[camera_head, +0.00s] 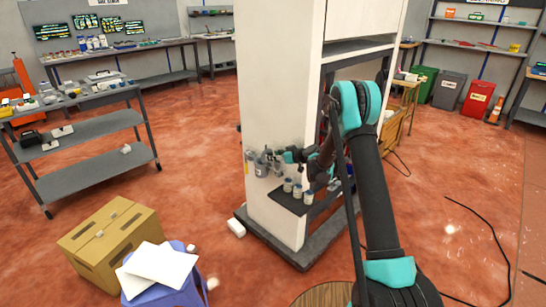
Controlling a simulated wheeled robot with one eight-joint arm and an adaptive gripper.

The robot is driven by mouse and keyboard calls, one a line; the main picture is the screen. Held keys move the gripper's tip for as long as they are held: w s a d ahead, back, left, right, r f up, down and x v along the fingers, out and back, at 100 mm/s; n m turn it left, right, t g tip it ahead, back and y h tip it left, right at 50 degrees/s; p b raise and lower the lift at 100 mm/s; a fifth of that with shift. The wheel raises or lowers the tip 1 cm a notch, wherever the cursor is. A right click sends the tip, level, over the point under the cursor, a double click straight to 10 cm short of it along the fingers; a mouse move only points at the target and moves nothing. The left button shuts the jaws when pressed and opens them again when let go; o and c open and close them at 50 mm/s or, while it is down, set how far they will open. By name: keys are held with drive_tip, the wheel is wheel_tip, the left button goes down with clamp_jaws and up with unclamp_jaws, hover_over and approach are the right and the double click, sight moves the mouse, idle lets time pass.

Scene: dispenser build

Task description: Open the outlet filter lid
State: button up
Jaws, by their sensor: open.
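A tall white dispenser cabinet (283,110) stands in the middle on a dark base. Small grey filter housings (262,168) are mounted low on its front face. I cannot tell which part is the outlet filter lid at this size. My black and teal arm reaches around the cabinet's right side from the lower right. My gripper (273,156) is open and points left, close beside the housings. Whether it touches them cannot be told. The fingers are small and overlap the housings in the view.
A dark shelf (290,201) with several small jars (297,190) juts out just below my gripper. A cardboard box (110,238) and blue stool (180,288) with white sheets stand front left. A metal workbench (85,128) is at left. Red floor is open between them.

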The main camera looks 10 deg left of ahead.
drive_tip(key=shift+w+a+f, duration=0.2)
drive_tip(key=shift+w+a, duration=0.1)
drive_tip(key=shift+a, duration=0.1)
clamp_jaws()
